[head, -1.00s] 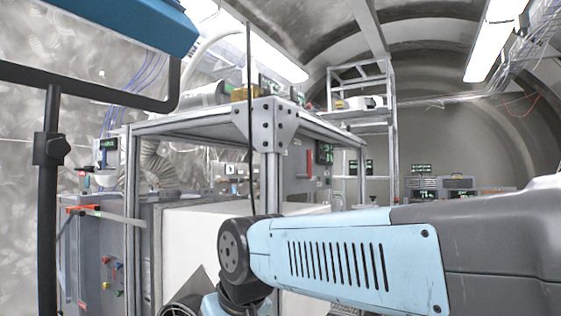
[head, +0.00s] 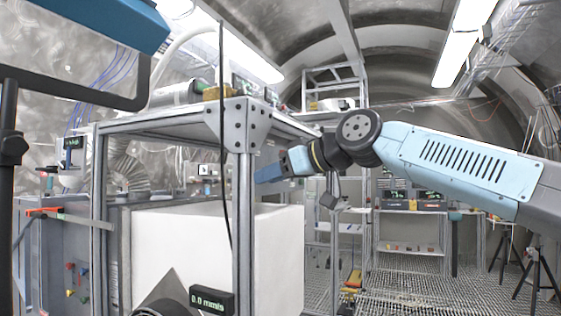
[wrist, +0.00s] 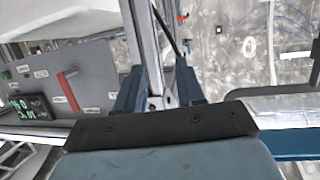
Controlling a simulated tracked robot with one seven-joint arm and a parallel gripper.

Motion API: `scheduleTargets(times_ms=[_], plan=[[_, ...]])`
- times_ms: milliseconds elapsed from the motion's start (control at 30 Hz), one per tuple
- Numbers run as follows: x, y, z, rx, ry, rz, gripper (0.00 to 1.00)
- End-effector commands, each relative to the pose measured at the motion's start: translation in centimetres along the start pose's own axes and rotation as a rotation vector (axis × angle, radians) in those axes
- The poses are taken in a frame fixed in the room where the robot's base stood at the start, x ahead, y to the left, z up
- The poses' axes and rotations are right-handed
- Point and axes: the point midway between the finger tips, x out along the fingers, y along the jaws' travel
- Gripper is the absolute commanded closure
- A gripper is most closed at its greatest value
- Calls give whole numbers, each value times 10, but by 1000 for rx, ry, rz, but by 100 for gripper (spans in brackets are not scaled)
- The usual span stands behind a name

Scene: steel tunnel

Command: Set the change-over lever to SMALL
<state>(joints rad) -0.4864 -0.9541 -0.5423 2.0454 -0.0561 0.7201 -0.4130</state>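The change-over lever is most likely the red bar (wrist: 68,92) on a grey panel (wrist: 95,65) at the left of the wrist view. It stands tilted, with small white labels around it, too small to read. A dark display with green digits (wrist: 32,106) is beside it. In the head view my arm hides the lever. My gripper (wrist: 160,76) has its two blue fingers apart with nothing held; a metal post shows beyond the gap. The panel is left of the fingers. In the head view my gripper (head: 268,174) points left, near the frame's front post.
An aluminium frame (head: 243,200) with a hanging black cable (head: 222,110) stands close to my gripper. A white box (head: 275,250) is inside it. Shelves (head: 400,247) stand behind, and tripods (head: 540,270) at the right. Grated floor lies open at right centre.

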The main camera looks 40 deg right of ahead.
Motion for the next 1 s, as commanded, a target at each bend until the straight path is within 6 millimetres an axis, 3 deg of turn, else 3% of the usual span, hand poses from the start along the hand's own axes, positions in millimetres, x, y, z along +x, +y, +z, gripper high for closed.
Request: scheduleTargets(times_ms=[100, 200, 300, 400, 500, 667, 1000], plan=[[-22, 66, -24, 2, 130, 2, 62], [-33, 118, -32, 8, 206, 17, 62], [-38, 158, -34, 14, 256, 33, 62], [-40, 185, -34, 18, 286, 47, 62], [-40, 198, -33, 19, 298, 55, 62], [-29, 201, -36, 18, 300, 55, 62], [26, 203, -53, 18, 299, 55, 62]])
